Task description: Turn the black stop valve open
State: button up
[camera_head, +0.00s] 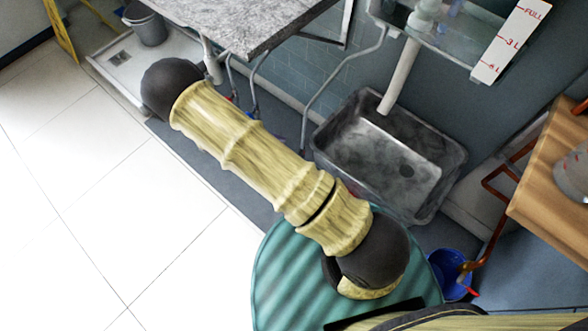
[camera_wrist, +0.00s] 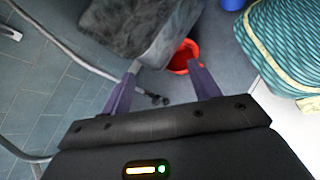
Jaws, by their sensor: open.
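In the wrist view my gripper (camera_wrist: 164,66) is open, with two purple fingers spread apart and nothing held between them. A small black piece (camera_wrist: 158,98), which looks like the black stop valve, shows between the fingers beside the end of a grey pipe (camera_wrist: 75,52). I cannot tell how far below the fingers it lies or which way its handle is turned. In the head view my gripper is out of sight, and I cannot make out the valve there.
A grey sink basin (camera_head: 340,150) stands right of my arm, below a clear tank (camera_head: 450,35). A stone-topped counter (camera_head: 245,22) is at the top. A red bucket (camera_wrist: 180,62) lies beyond the fingers. A wooden bench (camera_head: 550,190) is at right; open white floor is at left.

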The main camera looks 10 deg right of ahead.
jog(key=a+f+n+t+h+b, duration=0.1)
jog(key=a+f+n+t+b, duration=0.2)
jog(key=f+b, duration=0.6)
jog(key=w+a+f+n+t+h+b, duration=0.1)
jog(key=f+n+t+b, duration=0.6)
jog(key=f, duration=1.5)
jog(key=shift+w+a+t+h+b, duration=0.2)
jog(key=shift+a+t+h+b, duration=0.45)
jog(key=shift+a+b, duration=0.4)
jog(key=shift+a, duration=0.1)
jog(key=b+x, duration=0.5)
jog(key=x, duration=1.2)
jog(key=shift+d, duration=0.25)
jog(key=c, duration=1)
